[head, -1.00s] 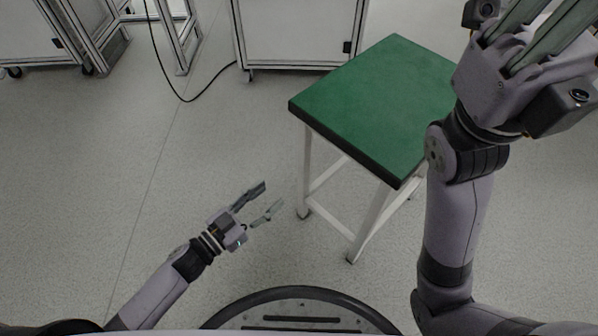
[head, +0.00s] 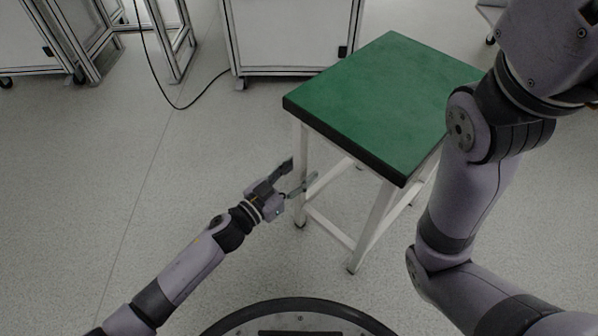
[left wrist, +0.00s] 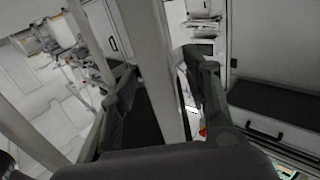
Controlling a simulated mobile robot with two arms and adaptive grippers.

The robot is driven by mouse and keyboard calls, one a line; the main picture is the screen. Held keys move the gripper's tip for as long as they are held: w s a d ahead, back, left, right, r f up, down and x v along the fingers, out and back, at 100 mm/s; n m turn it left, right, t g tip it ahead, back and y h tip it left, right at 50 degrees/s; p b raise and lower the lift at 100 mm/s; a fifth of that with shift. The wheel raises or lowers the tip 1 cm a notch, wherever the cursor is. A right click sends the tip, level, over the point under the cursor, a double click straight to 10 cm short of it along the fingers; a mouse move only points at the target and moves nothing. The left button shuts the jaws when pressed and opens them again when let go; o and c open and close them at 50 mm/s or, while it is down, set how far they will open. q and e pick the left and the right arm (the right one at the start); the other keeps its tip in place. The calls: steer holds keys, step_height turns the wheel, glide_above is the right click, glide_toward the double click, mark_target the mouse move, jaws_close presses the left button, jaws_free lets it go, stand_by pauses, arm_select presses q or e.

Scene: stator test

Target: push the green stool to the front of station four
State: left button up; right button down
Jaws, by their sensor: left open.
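The green stool (head: 385,100) stands upright on the floor right of centre in the head view, with a green square top, dark edge and white frame legs. My left gripper (head: 302,171) is open at the stool's near-left leg, below the top. In the left wrist view a pale upright stool leg (left wrist: 153,65) shows between the two spread fingers (left wrist: 163,95). I cannot tell whether either finger touches it. My right arm stands in front of the stool's right side, hiding part of it.
A white cabinet on castors (head: 292,35) stands behind the stool. Framed equipment (head: 170,40) stands at the back left. A black cable (head: 160,85) lies on the floor there. The floor (head: 90,190) at left is clear.

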arm_select(q)
steer(key=shift+c, duration=0.5)
jaws_close()
stand_by(0.5)
